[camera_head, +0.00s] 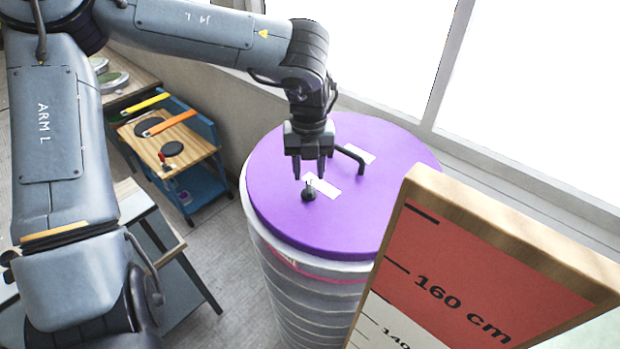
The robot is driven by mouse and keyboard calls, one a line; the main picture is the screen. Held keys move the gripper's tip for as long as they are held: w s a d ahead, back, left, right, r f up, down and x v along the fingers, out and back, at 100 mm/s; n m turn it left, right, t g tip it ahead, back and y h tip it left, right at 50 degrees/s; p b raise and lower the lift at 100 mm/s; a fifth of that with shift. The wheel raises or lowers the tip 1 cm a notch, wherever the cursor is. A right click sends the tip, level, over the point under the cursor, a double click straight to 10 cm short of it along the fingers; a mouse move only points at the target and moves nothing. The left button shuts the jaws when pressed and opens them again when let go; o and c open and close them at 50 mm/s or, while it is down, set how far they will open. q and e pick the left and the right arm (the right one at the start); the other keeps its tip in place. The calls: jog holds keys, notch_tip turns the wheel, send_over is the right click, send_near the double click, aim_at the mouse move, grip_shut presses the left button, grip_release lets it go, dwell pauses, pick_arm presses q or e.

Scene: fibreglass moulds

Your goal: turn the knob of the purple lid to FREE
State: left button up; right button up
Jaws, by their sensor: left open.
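The purple lid (375,215) lies on top of a tall, pale ribbed drum (310,290). A small black knob (308,193) stands on the lid, left of its middle, beside a white label (326,186). A black bar handle (352,158) and a second white label (359,153) are farther back on the lid. My left gripper (309,174) points down over the lid, just above the knob. Its jaws are open with nothing between them. The writing on the labels is too small to read, so the knob's setting cannot be told. My right gripper is not in view.
A wooden-framed red and white height board (455,285) stands at the front right, hiding part of the drum. A blue cart (190,190) with tools on its wooden top is at the left. A window wall (400,118) runs behind the drum. Grey floor (225,260) is free left of the drum.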

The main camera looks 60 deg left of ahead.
aim_at(309, 185)
pick_arm(q)
jog(key=shift+f+p, duration=0.5)
jog(key=shift+f, duration=1.8)
grip_shut()
